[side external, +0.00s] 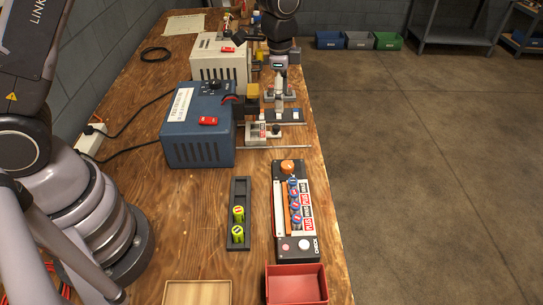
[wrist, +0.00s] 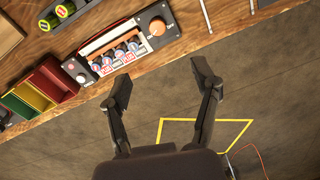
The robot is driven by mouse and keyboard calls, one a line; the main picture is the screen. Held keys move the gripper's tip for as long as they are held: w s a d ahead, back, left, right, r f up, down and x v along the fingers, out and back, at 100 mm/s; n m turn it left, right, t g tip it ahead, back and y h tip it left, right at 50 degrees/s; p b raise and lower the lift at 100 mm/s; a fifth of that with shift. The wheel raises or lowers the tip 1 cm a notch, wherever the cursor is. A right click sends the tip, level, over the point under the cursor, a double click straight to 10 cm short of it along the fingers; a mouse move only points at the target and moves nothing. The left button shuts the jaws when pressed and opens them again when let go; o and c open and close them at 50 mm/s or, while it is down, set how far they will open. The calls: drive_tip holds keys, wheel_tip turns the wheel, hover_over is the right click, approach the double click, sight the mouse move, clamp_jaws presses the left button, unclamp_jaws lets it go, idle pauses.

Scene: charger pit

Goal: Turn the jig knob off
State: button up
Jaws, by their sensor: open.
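The jig (side external: 282,218) is a long dark box on the wooden bench near its right edge, with a round orange knob (side external: 287,166) at its far end. In the wrist view the knob (wrist: 157,27) sits at the right end of the jig (wrist: 82,75), with small marks beside it; I cannot tell which setting it points to. Several blue-topped cells (side external: 294,205) sit in the jig. My gripper (wrist: 162,78) is open and empty, apart from the knob, with the floor showing between its fingers.
A black holder (side external: 239,205) with green cells lies left of the jig; a red bin (side external: 296,285) stands at its near end. Behind are a blue charger box (side external: 195,137), a metal fixture (side external: 262,131) and a thin rod (side external: 275,147). Open floor (side external: 420,180) lies right of the bench.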

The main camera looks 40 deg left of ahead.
drive_tip(key=m, duration=0.1)
approach(288, 165)
drive_tip(key=shift+g, duration=0.3)
drive_tip(key=f, duration=0.9)
drive_tip(key=shift+w+f, duration=0.15)
drive_tip(key=shift+w, duration=0.2)
clamp_jaws()
